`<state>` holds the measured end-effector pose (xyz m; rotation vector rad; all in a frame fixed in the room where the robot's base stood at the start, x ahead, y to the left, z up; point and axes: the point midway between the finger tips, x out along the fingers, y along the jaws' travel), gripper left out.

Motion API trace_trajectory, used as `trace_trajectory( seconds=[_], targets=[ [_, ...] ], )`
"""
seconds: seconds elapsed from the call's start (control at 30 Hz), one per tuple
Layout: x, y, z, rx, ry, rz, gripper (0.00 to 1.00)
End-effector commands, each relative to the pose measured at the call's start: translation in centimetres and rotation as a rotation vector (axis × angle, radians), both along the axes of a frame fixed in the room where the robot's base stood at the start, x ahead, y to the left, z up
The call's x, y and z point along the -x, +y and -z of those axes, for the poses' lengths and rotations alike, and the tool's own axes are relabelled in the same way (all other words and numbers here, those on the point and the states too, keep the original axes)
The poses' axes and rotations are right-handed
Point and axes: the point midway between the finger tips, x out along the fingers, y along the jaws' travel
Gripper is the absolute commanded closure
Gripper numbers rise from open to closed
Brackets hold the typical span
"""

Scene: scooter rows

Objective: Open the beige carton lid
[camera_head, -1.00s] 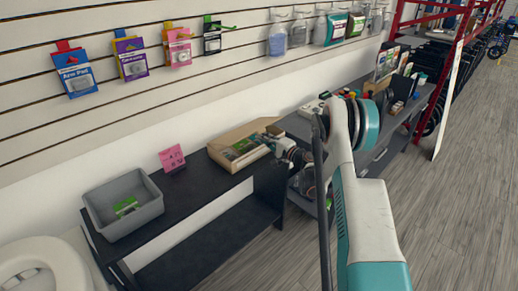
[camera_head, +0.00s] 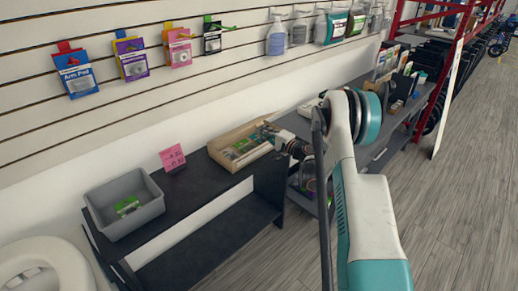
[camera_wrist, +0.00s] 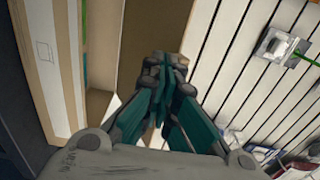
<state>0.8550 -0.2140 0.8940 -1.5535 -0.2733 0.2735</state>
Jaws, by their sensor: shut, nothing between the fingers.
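The beige carton (camera_head: 226,163) sits on the dark shelf against the slatted wall. Its top is largely uncovered, and green and white items show inside. A beige panel, likely the lid (camera_head: 235,131), stands along the wall side; its exact angle is unclear. My gripper (camera_head: 266,130) is at the carton's right end, near that panel. In the wrist view, my teal fingers (camera_wrist: 165,95) are together with nothing between them. A brown panel (camera_wrist: 148,40) lies just beyond them, with the carton's pale edge at left. I cannot tell whether the fingers touch the panel.
A grey bin (camera_head: 103,207) with a green item stands left on the shelf (camera_head: 190,200). A pink sign (camera_head: 172,158) stands between bin and carton. Packaged goods hang on the wall above. More cluttered shelves stand right, and the wooden floor at right is open.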

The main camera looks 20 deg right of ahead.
Motion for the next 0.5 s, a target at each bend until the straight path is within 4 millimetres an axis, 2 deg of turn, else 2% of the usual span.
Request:
trace_trajectory(
  seconds=[0.5],
  targets=[
    [-1.3,0.5,-1.4,0.000,0.000,-0.001,1.00]
  ],
)
